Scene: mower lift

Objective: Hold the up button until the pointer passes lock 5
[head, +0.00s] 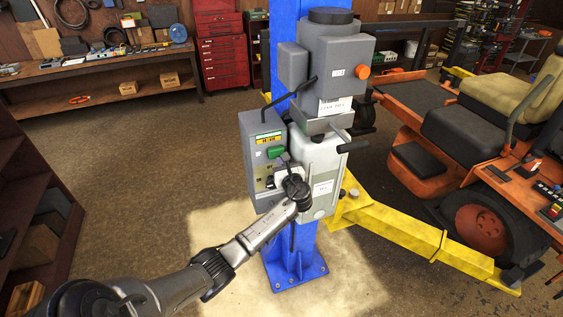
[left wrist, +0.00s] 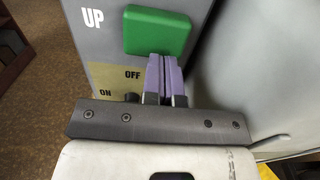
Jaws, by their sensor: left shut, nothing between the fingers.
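The green up button (head: 276,152) sits on the grey control box (head: 256,134) on the blue lift post (head: 285,45). In the left wrist view the up button (left wrist: 158,32) is large, beside the label UP. My left gripper (head: 283,163) is at the box, its fingers just below the button. In the left wrist view its purple fingertips (left wrist: 164,58) are together, empty, at the button's lower edge; I cannot tell whether they press it. A small display (head: 269,139) is above the button, too small to read. No pointer or lock marks can be made out. My right gripper is not in view.
An OFF/ON switch (left wrist: 131,97) is beside my left fingers, partly hidden. A grey motor unit (head: 330,70) and pale tank (head: 318,165) adjoin the box. A yellow lift arm (head: 400,232) and an orange mower (head: 470,160) stand at right. Floor at left is open.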

